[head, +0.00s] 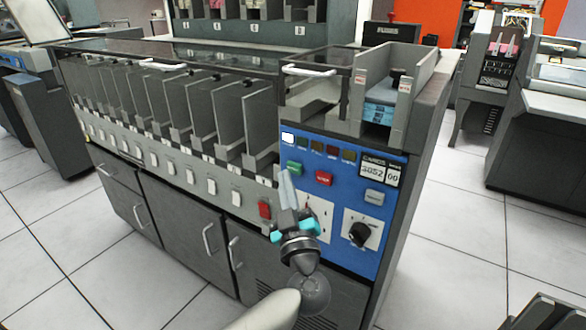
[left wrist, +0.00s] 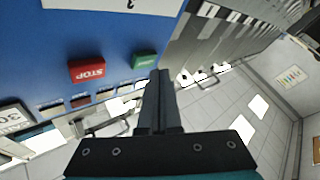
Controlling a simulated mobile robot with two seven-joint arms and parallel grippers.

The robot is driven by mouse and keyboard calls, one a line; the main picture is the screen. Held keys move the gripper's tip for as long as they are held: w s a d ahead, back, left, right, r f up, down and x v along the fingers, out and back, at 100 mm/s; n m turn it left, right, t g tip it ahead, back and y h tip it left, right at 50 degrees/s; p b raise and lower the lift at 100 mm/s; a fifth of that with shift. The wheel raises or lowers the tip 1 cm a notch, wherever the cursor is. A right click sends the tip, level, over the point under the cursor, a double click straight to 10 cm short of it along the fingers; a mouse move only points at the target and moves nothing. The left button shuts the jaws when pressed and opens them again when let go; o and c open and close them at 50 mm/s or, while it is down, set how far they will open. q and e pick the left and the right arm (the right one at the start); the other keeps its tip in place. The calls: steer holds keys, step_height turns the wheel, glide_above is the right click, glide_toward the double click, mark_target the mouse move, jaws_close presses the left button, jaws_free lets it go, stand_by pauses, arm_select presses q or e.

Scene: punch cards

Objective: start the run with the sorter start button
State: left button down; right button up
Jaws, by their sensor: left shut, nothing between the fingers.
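The sorter's blue control panel (head: 345,235) faces me. The green start button (head: 294,168) is at its upper left, and the red STOP button (head: 324,179) is to its right. My left gripper (head: 284,178) is shut and empty, with its fingertips just below and left of the green button. In the left wrist view the green button (left wrist: 145,62) lies just above my left fingertips (left wrist: 158,76), with the STOP button (left wrist: 86,71) to the left. I cannot tell whether the fingertips touch the panel. My right gripper is not in view.
A row of indicators (head: 318,146) runs above the buttons, the leftmost lit white. A dark knob (head: 360,233) and a counter display (head: 380,172) are on the panel. Card pockets (head: 200,110) stretch left. A hopper (head: 378,112) with blue cards stands above.

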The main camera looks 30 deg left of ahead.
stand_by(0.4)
arm_select(q)
steer(key=shift+w+p, duration=0.35)
steer(key=shift+w, duration=0.1)
